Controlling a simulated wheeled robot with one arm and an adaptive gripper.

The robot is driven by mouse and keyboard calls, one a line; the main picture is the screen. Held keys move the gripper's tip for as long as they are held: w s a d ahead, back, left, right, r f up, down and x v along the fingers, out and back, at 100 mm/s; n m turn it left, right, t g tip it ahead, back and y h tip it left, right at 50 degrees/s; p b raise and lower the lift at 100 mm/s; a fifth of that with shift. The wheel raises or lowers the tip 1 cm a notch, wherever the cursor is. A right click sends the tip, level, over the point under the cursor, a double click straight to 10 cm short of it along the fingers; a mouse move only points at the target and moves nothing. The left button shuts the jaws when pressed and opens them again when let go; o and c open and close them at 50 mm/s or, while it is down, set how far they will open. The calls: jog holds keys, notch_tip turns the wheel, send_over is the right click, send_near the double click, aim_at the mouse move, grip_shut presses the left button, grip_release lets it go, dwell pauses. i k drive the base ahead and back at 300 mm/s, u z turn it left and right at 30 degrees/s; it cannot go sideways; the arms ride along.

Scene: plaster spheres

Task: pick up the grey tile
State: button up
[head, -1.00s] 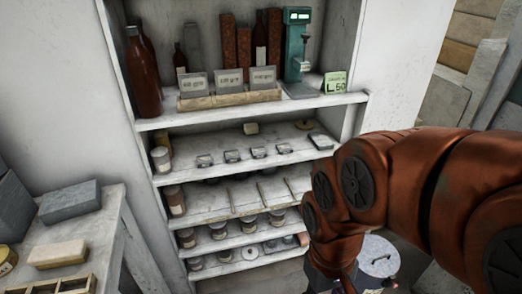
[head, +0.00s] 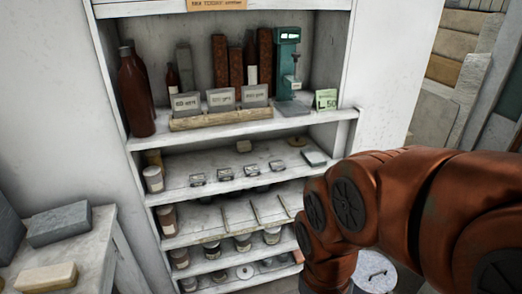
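A flat grey tile-like piece (head: 314,158) lies at the right end of the second shelf, close to the upright. Three grey labelled plates (head: 221,99) stand in a wooden holder on the top shelf. A thicker grey block (head: 58,224) lies on the table at the left. I cannot tell for certain which of these is the grey tile; the flat piece looks most like one. My rust-coloured arm comes in from the right and bends down in front of the shelves' right side. My gripper is out of view below the frame.
The white shelf unit (head: 240,125) holds brown bottles (head: 135,95), a green device (head: 288,60), small tins and jars. A pale block (head: 46,278) lies on the left table. A lidded white drum (head: 374,272) stands behind my arm at lower right.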

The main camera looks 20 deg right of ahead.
aim_at(253, 169)
jog(key=u, duration=0.5)
jog(key=k, duration=1)
jog(key=z, duration=0.55)
jog(key=i, duration=1.3)
jog(key=u, duration=0.85)
jog(key=i, duration=0.3)
jog(key=u, duration=0.45)
